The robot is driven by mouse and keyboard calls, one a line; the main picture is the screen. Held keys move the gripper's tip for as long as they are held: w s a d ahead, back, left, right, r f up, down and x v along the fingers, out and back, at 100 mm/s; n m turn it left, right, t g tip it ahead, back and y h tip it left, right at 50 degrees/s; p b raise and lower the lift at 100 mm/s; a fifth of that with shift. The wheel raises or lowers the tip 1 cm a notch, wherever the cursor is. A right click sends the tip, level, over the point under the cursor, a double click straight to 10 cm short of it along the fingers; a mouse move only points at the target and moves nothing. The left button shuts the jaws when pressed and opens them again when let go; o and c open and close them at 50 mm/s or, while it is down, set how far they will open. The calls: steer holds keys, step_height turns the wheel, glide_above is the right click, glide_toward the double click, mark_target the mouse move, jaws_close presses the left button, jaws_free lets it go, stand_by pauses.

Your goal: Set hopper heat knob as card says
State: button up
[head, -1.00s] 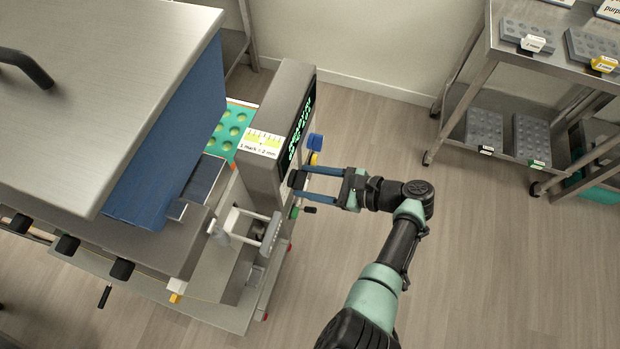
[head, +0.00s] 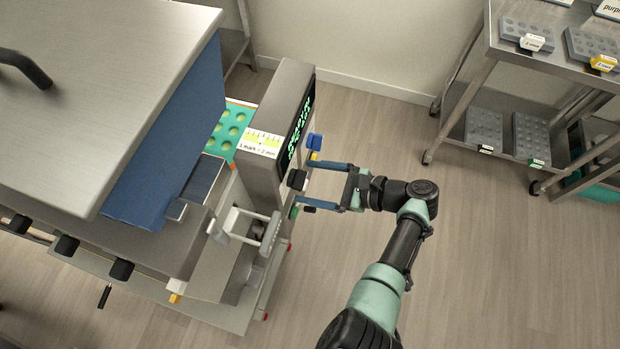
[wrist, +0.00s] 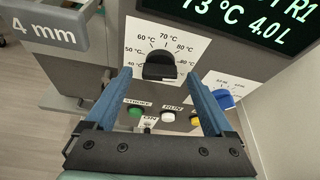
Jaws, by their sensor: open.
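The black heat knob (wrist: 160,66) sits on a white dial plate marked in °C, with 60, 70 and 80 readable around its top. I cannot tell exactly which mark it points to. My gripper (wrist: 159,76) is open, with one blue finger on each side of the knob and a visible gap to each. In the head view the knob (head: 296,179) is on the right face of the machine, and my gripper (head: 304,184) faces it from the right. I cannot make out a card giving the heat setting.
A blue knob (wrist: 224,98) is right of the right finger. Green (wrist: 134,112), white (wrist: 168,115) and yellow buttons sit below. A green-lettered display (wrist: 250,20) is above. A grey "4 mm" piece (wrist: 45,28) is upper left.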

steer(key=b+v, duration=0.1)
steer(key=v, duration=1.1)
steer(key=shift+d, duration=0.1)
